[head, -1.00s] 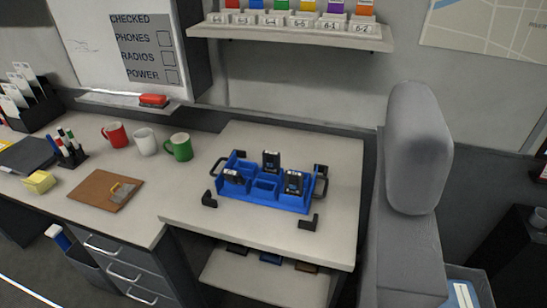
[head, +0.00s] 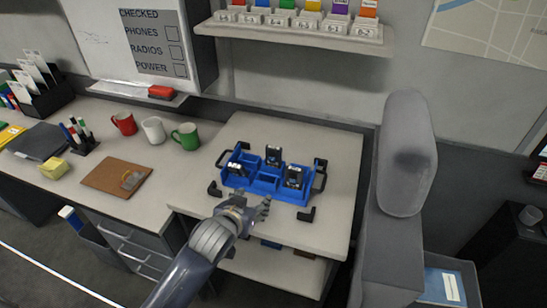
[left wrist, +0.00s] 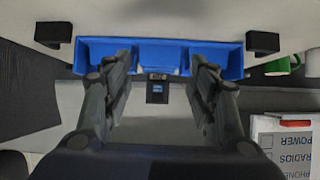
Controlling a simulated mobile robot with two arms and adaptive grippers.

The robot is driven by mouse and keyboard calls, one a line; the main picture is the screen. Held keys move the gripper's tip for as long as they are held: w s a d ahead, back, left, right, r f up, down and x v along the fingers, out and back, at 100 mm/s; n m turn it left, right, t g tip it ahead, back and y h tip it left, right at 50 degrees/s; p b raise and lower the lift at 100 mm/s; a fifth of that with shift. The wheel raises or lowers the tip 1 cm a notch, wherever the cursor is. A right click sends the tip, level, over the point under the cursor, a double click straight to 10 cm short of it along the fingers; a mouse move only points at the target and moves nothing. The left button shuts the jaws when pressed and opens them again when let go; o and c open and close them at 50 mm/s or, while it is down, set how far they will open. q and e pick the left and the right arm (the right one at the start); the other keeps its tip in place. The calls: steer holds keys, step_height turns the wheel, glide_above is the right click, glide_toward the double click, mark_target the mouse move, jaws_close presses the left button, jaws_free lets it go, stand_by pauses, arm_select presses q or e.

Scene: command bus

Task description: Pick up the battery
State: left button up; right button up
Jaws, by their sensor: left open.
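Several slots divide a blue tray (head: 236,183) on the raised worktop. My left gripper (head: 257,205) is open and empty, just in front of the tray's near side. In the left wrist view, my two fingers (left wrist: 160,58) are spread toward the blue tray (left wrist: 105,53). One black battery (left wrist: 157,93) shows in the gap between them, beyond the tray wall. The lower parts of the batteries are hidden in the slots. My right gripper is not in view.
Black corner brackets (head: 306,215) surround the tray. A grey seat back (head: 405,150) stands close on the right. Red, white and green mugs (head: 186,136) stand at left. A shelf (head: 300,35) hangs above.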

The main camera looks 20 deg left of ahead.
arm_select(q)
steer(key=w+r+t, duration=0.2)
steer(key=w+r, duration=0.3)
steer(key=w, duration=0.2)
glide_toward(272, 158)
steer(key=x, duration=0.2)
steer(key=shift+w+d+f+p, duration=0.1)
steer(key=shift+w+f+p, duration=0.05)
steer(key=shift+w+p, duration=0.15)
steer(key=shift+w+f+p, duration=0.25)
steer(key=shift+w+p, duration=0.1)
steer(key=shift+w, duration=0.2)
steer(key=x, duration=0.3)
steer(key=shift+w+f+p, duration=0.25)
steer(key=shift+w+p, duration=0.05)
steer(key=shift+w, duration=0.1)
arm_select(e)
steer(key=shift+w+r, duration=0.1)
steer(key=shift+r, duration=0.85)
arm_select(q)
steer(key=c, duration=0.9)
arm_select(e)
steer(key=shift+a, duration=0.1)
